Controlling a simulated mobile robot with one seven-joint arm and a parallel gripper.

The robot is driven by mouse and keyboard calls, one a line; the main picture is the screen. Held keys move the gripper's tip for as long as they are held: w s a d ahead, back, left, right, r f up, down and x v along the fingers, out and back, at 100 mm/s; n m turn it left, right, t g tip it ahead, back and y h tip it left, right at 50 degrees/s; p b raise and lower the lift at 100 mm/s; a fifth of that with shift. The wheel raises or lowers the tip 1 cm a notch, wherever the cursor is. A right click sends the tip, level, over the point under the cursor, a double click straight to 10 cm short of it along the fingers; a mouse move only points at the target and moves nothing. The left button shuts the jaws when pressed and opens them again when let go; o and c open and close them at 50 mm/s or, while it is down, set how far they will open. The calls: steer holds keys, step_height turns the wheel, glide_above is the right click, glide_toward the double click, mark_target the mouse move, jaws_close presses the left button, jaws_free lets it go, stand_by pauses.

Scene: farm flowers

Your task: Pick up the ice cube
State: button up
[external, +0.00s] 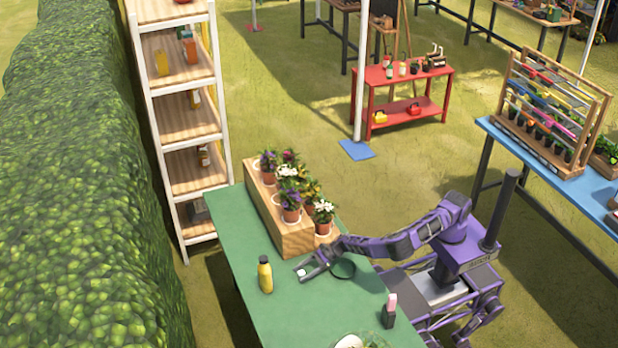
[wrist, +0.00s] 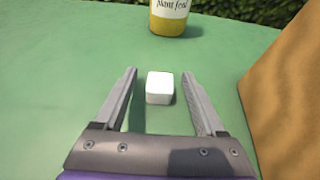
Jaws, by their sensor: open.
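The ice cube is a small white block (wrist: 160,87) on the green table (wrist: 60,60). In the wrist view it lies between the tips of my open gripper (wrist: 161,86), with a gap to each finger. In the external view the ice cube (external: 301,272) is a small white spot at my gripper (external: 302,271), which is low over the table. I cannot tell the exact height of the fingers above the table.
A yellow plant feed bottle (external: 265,275) stands just beyond the cube; it also shows in the wrist view (wrist: 170,20). A wooden planter box (external: 293,238) with several potted flowers is close on the right of my gripper in the wrist view. A black and pink bottle (external: 389,312) stands nearer the front.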

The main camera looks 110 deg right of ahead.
steer(key=shift+w, duration=0.2)
jaws_close()
stand_by(0.3)
